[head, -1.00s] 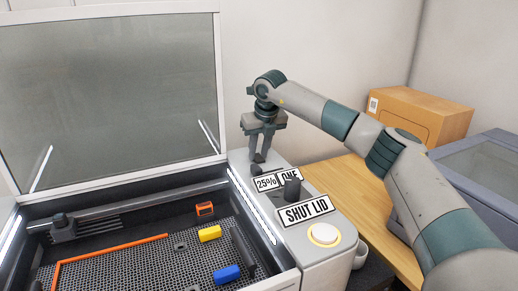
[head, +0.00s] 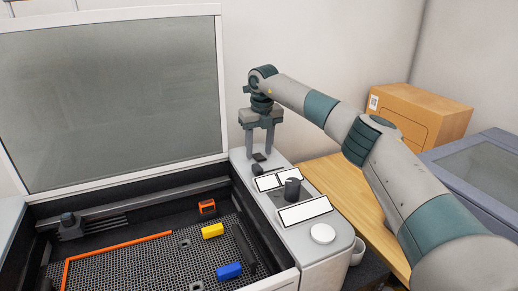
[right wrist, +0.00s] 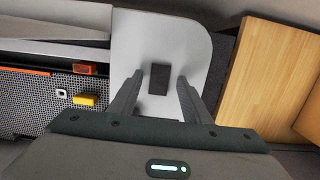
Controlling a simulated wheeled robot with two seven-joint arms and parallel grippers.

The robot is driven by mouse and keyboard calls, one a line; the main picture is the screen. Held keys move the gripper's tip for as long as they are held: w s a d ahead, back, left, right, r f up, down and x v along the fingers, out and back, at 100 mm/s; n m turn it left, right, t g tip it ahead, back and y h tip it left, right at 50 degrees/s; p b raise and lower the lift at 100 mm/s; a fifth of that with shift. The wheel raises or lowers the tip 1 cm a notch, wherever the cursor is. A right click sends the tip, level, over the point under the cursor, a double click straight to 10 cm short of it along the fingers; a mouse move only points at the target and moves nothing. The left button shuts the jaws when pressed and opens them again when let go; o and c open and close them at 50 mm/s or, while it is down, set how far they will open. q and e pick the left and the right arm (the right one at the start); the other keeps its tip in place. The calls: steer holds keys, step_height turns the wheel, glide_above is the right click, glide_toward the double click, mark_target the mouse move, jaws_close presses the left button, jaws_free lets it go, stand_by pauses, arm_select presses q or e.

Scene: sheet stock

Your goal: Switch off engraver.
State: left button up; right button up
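The engraver (head: 335,258) stands with its lid (head: 110,95) open. Its side panel carries a dark switch (head: 259,157) at the far end, dark knobs (head: 292,187), blank white displays (head: 304,212) and an unlit round white button (head: 322,233). The bed's edge strips are dark. My right gripper (head: 259,148) is open above the switch, a finger on either side. The right wrist view shows the switch (right wrist: 158,78) between the spread fingertips (right wrist: 159,80), with clear gaps. My left gripper is out of view.
Inside the bed lie a yellow block (head: 212,231), a blue block (head: 229,271) and orange pieces (head: 207,207).

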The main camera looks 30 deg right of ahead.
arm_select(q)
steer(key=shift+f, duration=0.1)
arm_select(e)
steer(key=shift+r, duration=0.15)
steer(key=shift+r, duration=0.2)
step_height(320, 180, up, 12)
steer(key=s+b, duration=0.2)
steer(key=b, duration=0.2)
step_height(320, 180, up, 4)
steer(key=r, duration=0.1)
glide_above(261, 158)
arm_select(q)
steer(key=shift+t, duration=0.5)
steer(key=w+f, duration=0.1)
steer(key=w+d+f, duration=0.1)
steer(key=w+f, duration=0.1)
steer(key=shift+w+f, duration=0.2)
arm_select(e)
steer(key=shift+s+f, duration=0.25)
steer(key=shift+s, duration=0.15)
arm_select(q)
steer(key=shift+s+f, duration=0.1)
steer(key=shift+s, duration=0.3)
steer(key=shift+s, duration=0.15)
arm_select(e)
steer(key=shift+s+f, duration=0.1)
